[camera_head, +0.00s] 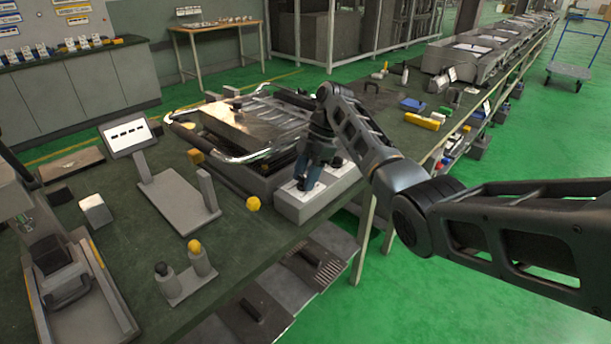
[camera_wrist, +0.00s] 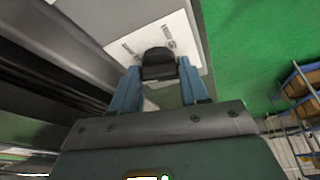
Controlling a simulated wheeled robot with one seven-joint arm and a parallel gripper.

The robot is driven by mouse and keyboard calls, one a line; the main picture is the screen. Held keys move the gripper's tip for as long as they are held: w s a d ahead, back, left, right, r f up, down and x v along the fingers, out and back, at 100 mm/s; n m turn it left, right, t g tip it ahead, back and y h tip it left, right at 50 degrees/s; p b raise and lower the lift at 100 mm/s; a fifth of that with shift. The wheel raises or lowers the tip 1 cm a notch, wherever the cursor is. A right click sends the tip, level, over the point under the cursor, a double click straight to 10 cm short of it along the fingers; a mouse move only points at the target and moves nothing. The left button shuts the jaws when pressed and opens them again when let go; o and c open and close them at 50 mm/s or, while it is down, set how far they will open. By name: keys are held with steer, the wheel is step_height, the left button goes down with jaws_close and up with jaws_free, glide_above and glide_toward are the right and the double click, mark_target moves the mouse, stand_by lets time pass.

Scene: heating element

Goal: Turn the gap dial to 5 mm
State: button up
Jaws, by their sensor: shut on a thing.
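The gap dial (camera_wrist: 158,62) is a dark round knob on a white labelled plate (camera_wrist: 183,30) in the wrist view. My gripper (camera_wrist: 160,75) has its two blue fingers on either side of the knob, shut on it. In the head view my gripper (camera_head: 308,180) points down onto the grey control box (camera_head: 318,204) at the front right corner of the fixture. The knob is hidden there behind the fingers. The marks on the plate are too small and blurred to read, so the dial's setting cannot be told.
A metal fixture with bright tubes (camera_head: 245,130) lies just behind the control box. A yellow knob (camera_head: 253,203) sits left of the box. A small display on a stand (camera_head: 127,135) is further left. The bench edge runs close in front of the box, with green floor beyond.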

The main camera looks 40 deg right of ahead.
steer(key=o, duration=1.1)
steer(key=shift+c, duration=0.2)
steer(key=v, duration=0.7)
steer(key=shift+r+b, duration=0.3)
steer(key=shift+r, duration=0.05)
steer(key=shift+d, duration=0.15)
steer(key=shift+c, duration=0.3)
